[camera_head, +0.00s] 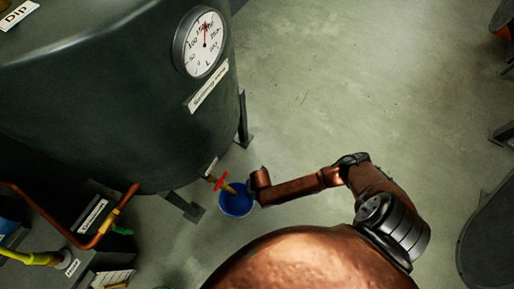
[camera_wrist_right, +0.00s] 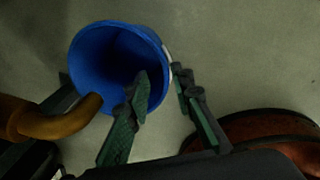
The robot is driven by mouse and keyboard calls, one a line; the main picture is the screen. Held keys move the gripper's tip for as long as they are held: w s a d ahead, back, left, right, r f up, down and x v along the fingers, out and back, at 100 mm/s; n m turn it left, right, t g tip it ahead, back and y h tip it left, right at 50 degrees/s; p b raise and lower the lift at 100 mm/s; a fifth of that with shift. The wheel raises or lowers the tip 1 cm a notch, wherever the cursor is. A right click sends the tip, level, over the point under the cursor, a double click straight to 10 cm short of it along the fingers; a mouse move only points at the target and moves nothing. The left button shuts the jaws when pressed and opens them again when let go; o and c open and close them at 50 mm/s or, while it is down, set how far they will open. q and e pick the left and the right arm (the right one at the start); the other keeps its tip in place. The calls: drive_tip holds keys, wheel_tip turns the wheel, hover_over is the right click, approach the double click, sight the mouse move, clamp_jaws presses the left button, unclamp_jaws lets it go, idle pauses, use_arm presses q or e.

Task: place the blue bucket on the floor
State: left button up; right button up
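The blue bucket (camera_head: 237,204) is at the foot of the dark tank, under a tap with a red handle (camera_head: 220,181). Its open mouth faces up; I cannot tell whether it touches the floor. My right gripper (camera_head: 254,187) is at its right rim. In the right wrist view the bucket (camera_wrist_right: 90,55) shows its deep blue inside. There, one finger of my right gripper (camera_wrist_right: 160,75) is inside the mouth and the other is outside the rim. A gap shows between the fingertips, and whether they press on the wall is unclear. My left gripper is out of view.
The large dark tank (camera_head: 110,90) with a round gauge (camera_head: 204,44) fills the upper left. A tank leg (camera_head: 184,207) stands beside the bucket. Copper piping (camera_head: 113,223) and boxes are at lower left. Bare floor (camera_head: 320,90) lies to the right.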

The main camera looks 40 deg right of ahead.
drive_tip(key=s+a+r+m+y, duration=0.1)
drive_tip(key=s+a+r+m, duration=0.25)
drive_tip(key=s+a, duration=0.2)
drive_tip(key=s+a+r+m+y, duration=0.1)
drive_tip(key=s+a+r+m, duration=0.3)
drive_tip(key=s, duration=0.3)
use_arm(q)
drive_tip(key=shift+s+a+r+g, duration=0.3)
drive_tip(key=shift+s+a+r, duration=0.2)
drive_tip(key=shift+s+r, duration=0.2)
use_arm(e)
drive_tip(key=s+d+r+m+h, duration=0.1)
drive_tip(key=s+d+r+m, duration=0.4)
drive_tip(key=s+d+m, duration=0.4)
drive_tip(key=s+d+r+m+g+h, duration=0.1)
drive_tip(key=s+d+r+m, duration=0.4)
drive_tip(key=s+d+m, duration=0.3)
drive_tip(key=shift+s+d+m, duration=0.35)
drive_tip(key=shift+s+m, duration=0.15)
drive_tip(key=shift+m, duration=0.65)
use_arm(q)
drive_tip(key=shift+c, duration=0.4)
use_arm(e)
drive_tip(key=shift+r, duration=0.1)
